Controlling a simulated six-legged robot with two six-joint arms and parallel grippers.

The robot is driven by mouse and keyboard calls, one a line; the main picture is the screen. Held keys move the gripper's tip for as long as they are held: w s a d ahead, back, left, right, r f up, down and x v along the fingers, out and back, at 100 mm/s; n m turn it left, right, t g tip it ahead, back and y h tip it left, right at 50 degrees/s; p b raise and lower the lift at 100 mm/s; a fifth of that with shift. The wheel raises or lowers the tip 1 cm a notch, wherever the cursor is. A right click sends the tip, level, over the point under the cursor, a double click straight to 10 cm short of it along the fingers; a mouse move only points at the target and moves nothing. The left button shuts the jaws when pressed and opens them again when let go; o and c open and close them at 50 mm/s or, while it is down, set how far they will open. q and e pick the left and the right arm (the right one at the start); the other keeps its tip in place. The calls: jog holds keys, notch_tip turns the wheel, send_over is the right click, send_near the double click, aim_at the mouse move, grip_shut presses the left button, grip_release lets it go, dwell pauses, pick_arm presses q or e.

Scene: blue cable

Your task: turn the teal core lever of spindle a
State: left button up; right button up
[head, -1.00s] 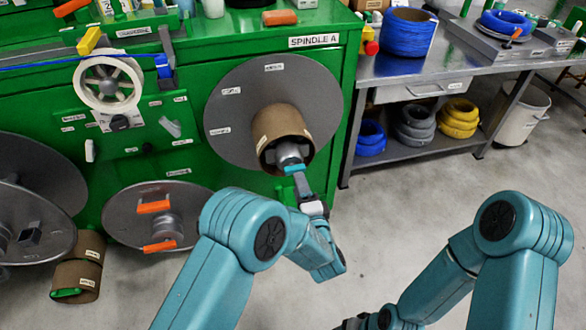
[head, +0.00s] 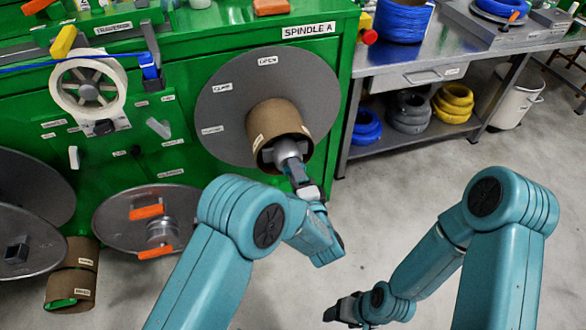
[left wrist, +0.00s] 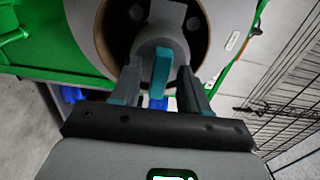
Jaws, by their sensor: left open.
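Spindle A is a grey disc (head: 225,95) on the green cabinet, with a brown cardboard core (head: 275,130) around its hub. The teal core lever (left wrist: 161,72) shows in the left wrist view, in front of the grey hub (left wrist: 160,40). My left gripper (head: 290,168) is at the mouth of the core, and it hides the lever in the head view. In the left wrist view my left gripper (left wrist: 160,90) is open, with one finger on each side of the lever. My right gripper (head: 340,308) is low at the bottom of the head view, dark and small.
A second disc with orange levers (head: 147,212) is lower left of spindle A. A white wheel (head: 87,88) with a blue line is at upper left. A metal bench (head: 400,90) with cable coils stands right. Open floor lies between.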

pick_arm(q)
jog(key=shift+w, duration=0.15)
grip_shut()
jog(key=n+b, duration=0.3)
jog(key=n, duration=0.3)
jog(key=n+b, duration=0.4)
jog(key=n, duration=0.2)
jog(key=n+b, duration=0.3)
jog(key=n, duration=0.3)
jog(key=shift+a+r+b, duration=0.2)
jog(key=shift+r+b, duration=0.05)
jog(key=shift+b, duration=0.05)
dwell(0.6)
